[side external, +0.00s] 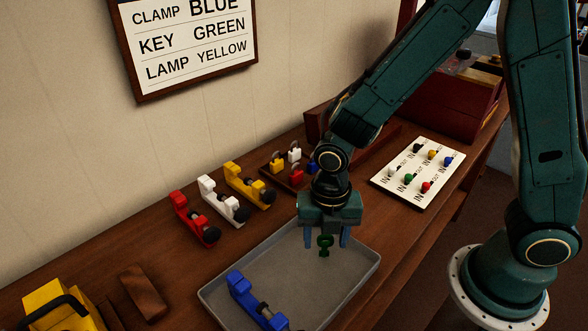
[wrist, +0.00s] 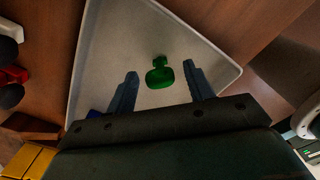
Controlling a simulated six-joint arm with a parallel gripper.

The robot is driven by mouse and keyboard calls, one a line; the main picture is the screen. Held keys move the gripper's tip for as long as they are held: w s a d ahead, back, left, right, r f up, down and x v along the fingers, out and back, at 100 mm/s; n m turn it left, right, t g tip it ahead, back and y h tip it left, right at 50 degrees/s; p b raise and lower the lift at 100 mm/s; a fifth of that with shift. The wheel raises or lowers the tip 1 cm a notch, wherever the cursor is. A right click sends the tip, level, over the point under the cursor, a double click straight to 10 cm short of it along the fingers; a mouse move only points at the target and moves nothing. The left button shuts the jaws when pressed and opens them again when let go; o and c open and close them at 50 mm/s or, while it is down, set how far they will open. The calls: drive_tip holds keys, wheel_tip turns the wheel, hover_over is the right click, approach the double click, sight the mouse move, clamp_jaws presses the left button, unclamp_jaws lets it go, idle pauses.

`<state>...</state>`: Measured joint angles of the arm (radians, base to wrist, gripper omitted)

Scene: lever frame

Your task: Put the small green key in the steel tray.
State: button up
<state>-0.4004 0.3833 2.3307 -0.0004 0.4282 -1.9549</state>
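The small green key (side external: 325,244) shows just below and between my fingertips, over the floor of the steel tray (side external: 222,281). I cannot tell whether it touches the tray floor. My gripper (side external: 326,238) is above the far right part of the tray, fingers pointing down. In the wrist view the two fingers (wrist: 162,88) are spread, with clear gaps on both sides of the green key (wrist: 160,75). The grey tray (wrist: 105,50) lies behind the key there. A blue clamp (side external: 243,292) lies in the near part of the tray.
Red (side external: 190,215), white (side external: 222,200) and yellow (side external: 246,183) clamps lie left of the tray. A rack of small coloured keys (side external: 277,167) stands behind. A yellow lamp (side external: 58,305) and brown block (side external: 143,290) are near left.

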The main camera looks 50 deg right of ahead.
drive_tip(key=shift+r, duration=0.15)
wheel_tip(320, 180, up, 12)
idle(1.0)
idle(0.5)
drive_tip(key=s+d+r+m+t, duration=0.2)
drive_tip(key=s+d+r+m, duration=0.3)
drive_tip(key=m, duration=0.8)
drive_tip(key=s+d+r+m+t, duration=0.3)
drive_tip(key=s+d+r+m, duration=0.2)
drive_tip(key=m, duration=0.9)
drive_tip(key=shift+s+d+r+t, duration=0.3)
drive_tip(key=shift+s+d, duration=0.55)
drive_tip(key=shift+d, duration=0.4)
